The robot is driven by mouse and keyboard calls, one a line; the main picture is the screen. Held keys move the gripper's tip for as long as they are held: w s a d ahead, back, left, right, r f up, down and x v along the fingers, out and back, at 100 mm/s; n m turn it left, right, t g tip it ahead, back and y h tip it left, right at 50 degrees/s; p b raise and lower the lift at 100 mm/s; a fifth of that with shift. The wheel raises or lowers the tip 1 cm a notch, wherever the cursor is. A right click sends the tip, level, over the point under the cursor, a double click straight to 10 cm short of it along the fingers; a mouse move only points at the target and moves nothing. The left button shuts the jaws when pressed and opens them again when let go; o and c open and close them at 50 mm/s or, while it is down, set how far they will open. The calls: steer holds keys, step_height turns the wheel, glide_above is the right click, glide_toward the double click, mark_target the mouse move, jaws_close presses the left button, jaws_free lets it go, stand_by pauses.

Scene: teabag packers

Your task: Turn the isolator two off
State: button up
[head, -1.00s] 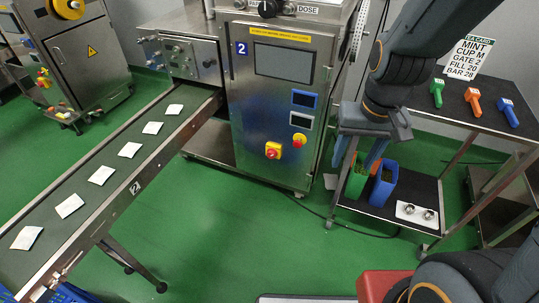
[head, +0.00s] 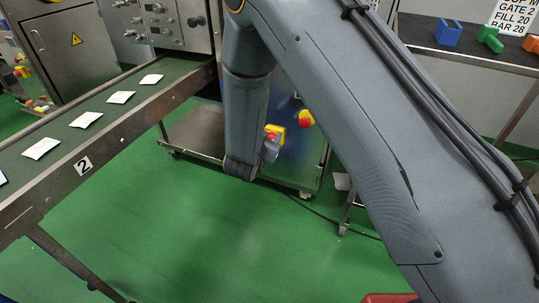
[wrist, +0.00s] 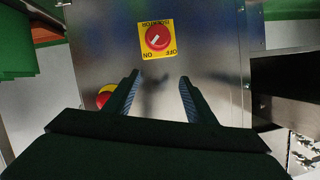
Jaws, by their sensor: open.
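The isolator, a red round knob on a yellow plate marked ISOLATOR, ON and OFF (wrist: 157,38), is on the steel front of machine two, upside down in the wrist view. A white mark shows on its knob; I cannot tell for sure which label it points to. In the head view the isolator (head: 278,130) is partly hidden by my arm. My gripper (wrist: 158,82) is open and empty, its fingers pointing towards the panel below the knob in the wrist view, apart from the knob. In the head view it is mostly hidden behind my arm.
A red button on a yellow base (head: 306,118) sits beside the isolator; it also shows in the wrist view (wrist: 105,95). The conveyor (head: 110,135) with white teabags is at left. A dark-topped table (head: 420,30) with coloured blocks stands at right. Green floor (head: 200,240) is clear in front.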

step_height(320, 180, down, 9)
steer(key=s+a+m+t+h+b, duration=0.1)
steer(key=s+a+t+h+b, duration=0.15)
steer(key=b, duration=0.25)
steer(key=b+x, duration=0.2)
steer(key=x, duration=0.6)
steer(key=shift+r+t+h+b, duration=0.35)
steer(key=shift+r, duration=0.2)
steer(key=shift+d, duration=0.1)
steer(key=c, duration=1)
